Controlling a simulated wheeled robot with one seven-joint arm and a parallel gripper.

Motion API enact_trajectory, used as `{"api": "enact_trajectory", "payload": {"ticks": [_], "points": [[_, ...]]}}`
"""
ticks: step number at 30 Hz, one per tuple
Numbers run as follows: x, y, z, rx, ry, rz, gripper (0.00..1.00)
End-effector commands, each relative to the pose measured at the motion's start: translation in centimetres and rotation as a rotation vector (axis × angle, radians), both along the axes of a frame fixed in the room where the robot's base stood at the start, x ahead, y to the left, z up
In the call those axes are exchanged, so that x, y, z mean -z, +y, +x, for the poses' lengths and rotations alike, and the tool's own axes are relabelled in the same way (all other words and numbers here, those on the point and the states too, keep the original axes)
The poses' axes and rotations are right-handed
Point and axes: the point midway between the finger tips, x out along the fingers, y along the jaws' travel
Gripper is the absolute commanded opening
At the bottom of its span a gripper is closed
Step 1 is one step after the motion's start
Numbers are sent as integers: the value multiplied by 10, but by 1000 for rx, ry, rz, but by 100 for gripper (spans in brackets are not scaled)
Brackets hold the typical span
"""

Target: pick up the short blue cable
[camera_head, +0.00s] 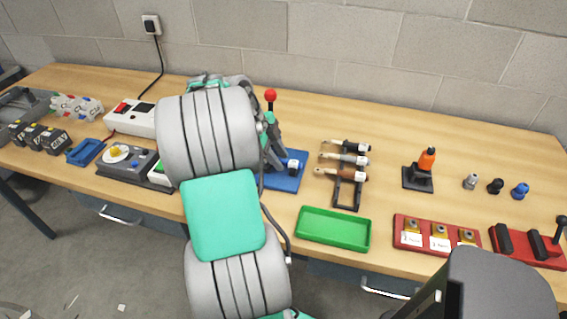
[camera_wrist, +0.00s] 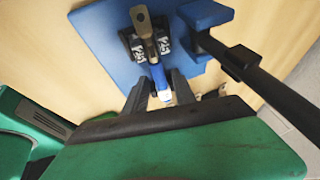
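My gripper (camera_wrist: 160,77) points at a blue base plate (camera_wrist: 103,25). Its two dark fingers stand apart, on either side of a slim blue piece with a whitish end (camera_wrist: 160,78). I cannot tell whether this piece is the short blue cable or the handle of the grey metal part (camera_wrist: 144,25) above it. Contact with the fingers is not clear. No blue cable can be made out clearly there.
A black rod (camera_wrist: 270,80) runs close to the right of my gripper. A red-knobbed lever (camera_head: 270,97) stands by the plate. A rack of handled tools (camera_head: 347,190) and a green tray (camera_head: 334,229) are to the right. A blue holder (camera_head: 86,152) is at left.

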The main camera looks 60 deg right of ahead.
Motion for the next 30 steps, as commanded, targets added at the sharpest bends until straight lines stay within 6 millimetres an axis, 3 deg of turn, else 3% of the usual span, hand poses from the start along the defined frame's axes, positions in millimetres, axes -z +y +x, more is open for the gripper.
{"api": "enact_trajectory", "payload": {"ticks": [11,30], "points": [[0,0,0,0,0,0,0],[-6,0,0,0,-1,-2,0]]}}
